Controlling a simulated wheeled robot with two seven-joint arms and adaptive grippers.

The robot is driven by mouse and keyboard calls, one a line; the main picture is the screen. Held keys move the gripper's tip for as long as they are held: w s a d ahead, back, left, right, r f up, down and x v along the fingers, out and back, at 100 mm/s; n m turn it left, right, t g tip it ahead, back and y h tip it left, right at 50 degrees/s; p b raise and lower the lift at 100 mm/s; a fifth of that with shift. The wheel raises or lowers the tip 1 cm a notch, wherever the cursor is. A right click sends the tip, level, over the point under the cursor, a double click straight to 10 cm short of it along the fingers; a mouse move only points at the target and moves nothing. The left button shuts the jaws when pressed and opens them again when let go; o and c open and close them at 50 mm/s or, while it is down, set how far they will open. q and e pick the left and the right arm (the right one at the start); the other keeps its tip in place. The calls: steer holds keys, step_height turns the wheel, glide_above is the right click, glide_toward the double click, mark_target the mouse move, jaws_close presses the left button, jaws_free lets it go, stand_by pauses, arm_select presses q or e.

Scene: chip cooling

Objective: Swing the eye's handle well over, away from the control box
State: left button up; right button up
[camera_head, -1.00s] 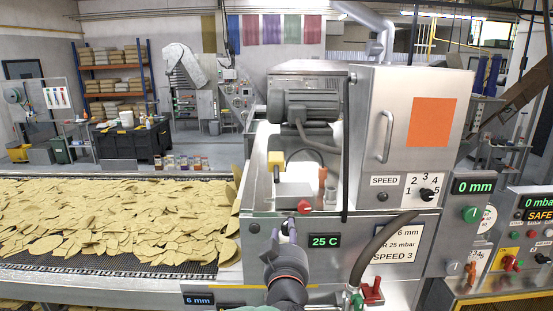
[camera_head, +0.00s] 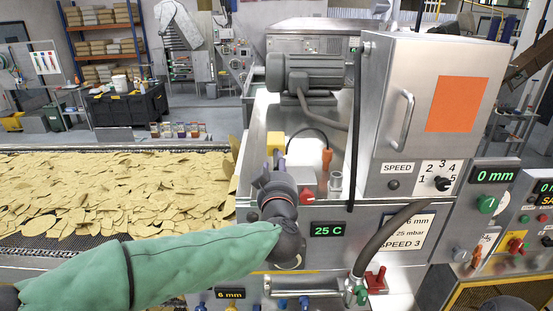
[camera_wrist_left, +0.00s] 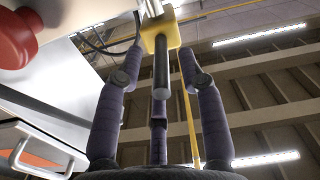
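The small control box with a red knob (camera_head: 307,195) is right of the gripper. My right gripper does not show.
The motor (camera_head: 310,75) and the steel cabinet (camera_head: 430,110) stand to the right of the eye. The chip-covered belt (camera_head: 110,195) extends left.

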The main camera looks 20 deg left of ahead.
mark_target(276, 152)
arm_select(q)
steer(key=shift+x, duration=1.1)
steer(key=shift+w+a, duration=0.15)
steer(key=shift+w, duration=0.15)
steer(key=shift+s+r, duration=0.1)
jaws_close()
